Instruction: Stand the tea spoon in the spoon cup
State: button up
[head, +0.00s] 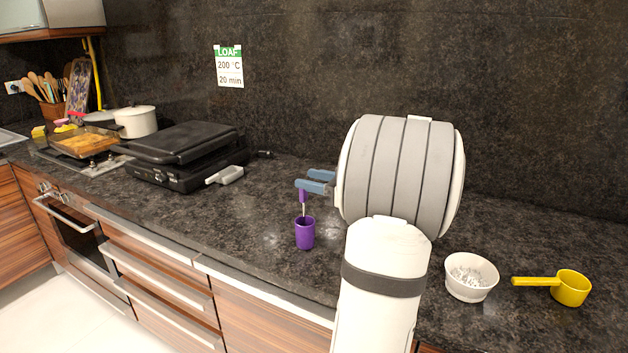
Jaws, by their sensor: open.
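The spoon cup (305,235) is a small purple cup standing upright on the dark counter, left of my arm. The tea spoon (303,198) has a purple handle and a thin metal shaft. It is upright with its lower end down in the cup's mouth; that end is hidden by the cup wall. My gripper (308,185) is just above the cup at the top of the spoon handle, its blue-grey fingers apart. I cannot tell whether a finger touches the handle.
A white bowl (470,279) with small pale contents and a yellow measuring scoop (569,288) are on the right of the counter. A black grill (185,155) stands at the left. The counter (262,210) around the cup is clear. A dark wall rises behind.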

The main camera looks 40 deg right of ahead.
notch_tip(320, 180, up, 10)
dwell(0.6)
jog(key=shift+a, duration=0.1)
dwell(0.8)
jog(key=s+a+f+m+g+y+p, duration=0.1)
jog(key=a+f+g, duration=0.3)
jog(key=a, duration=0.7)
jog(key=a+f+m+g+p, duration=0.1)
jog(key=a+f+g, duration=0.35)
jog(key=a, duration=0.55)
jog(key=s+a+f+g+h+p, duration=0.1)
jog(key=s+a+f+h, duration=0.1)
jog(key=s, duration=0.3)
jog(key=s+a+f+m+g+h+p, duration=0.1)
jog(key=s+a+f+g+h+p, duration=0.1)
jog(key=s, duration=0.4)
jog(key=s+a+f+m+g+h+p, duration=0.1)
jog(key=s+a+f+g+h, duration=0.1)
jog(key=s+a+f+h, duration=0.1)
jog(key=s+a+f, duration=0.1)
jog(key=s+a, duration=0.1)
jog(key=a, duration=0.1)
jog(key=shift+s+f+h, duration=0.2)
jog(key=shift+h, duration=0.1)
